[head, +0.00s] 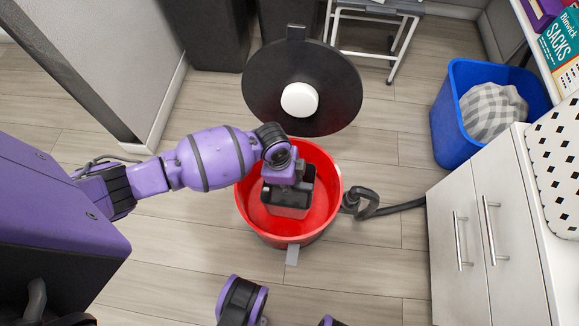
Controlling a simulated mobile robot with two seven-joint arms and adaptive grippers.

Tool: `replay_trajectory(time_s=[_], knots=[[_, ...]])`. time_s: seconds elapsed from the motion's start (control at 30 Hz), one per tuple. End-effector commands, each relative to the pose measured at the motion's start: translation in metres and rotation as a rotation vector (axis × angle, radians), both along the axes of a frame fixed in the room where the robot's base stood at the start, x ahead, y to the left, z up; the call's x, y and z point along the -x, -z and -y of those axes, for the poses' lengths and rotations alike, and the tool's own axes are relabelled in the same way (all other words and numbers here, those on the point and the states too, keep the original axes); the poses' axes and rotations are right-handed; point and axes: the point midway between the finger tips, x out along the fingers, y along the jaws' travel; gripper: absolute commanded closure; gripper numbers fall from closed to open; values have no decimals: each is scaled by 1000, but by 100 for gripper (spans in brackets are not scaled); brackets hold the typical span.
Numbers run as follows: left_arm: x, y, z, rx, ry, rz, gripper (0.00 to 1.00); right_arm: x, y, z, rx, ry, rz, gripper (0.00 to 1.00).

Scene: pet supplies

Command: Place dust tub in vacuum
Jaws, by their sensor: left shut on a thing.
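The vacuum (253,222) is a round red drum standing on the floor. Its black round lid (260,96) with a white centre is tipped open behind it. A black hose (385,209) comes off its right side. The fingertips are partly hidden by the wrist. I cannot tell whether the tub touches the drum's bottom. My right gripper is not clearly seen; purple arm parts show at the bottom edge.
A blue bin (447,122) with a checked cloth (493,111) stands at the right. A white cabinet (480,240) with metal handles fills the lower right. A white-framed stand (398,37) is at the back. A wall end (157,95) is at upper left. Floor left of the drum is clear.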

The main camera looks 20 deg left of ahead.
Motion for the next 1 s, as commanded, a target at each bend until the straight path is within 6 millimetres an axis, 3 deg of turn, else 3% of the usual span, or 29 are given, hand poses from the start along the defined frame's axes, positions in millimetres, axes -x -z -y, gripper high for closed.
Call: replay_trajectory(time_s=[0.4,0.83,0.87,1.0], knots=[[0,58,1,0,0,-2,100,9,32,-3,-4,4,-29,60],[-1,63,1,1,0,1,100,9,33,-4,-6,4,-29,60],[0,63,0,1,1,1,78,9,33,-4,-6,4,-29,60],[0,62,0,1,1,1,64,9,33,-3,-5,5,-29,60]])
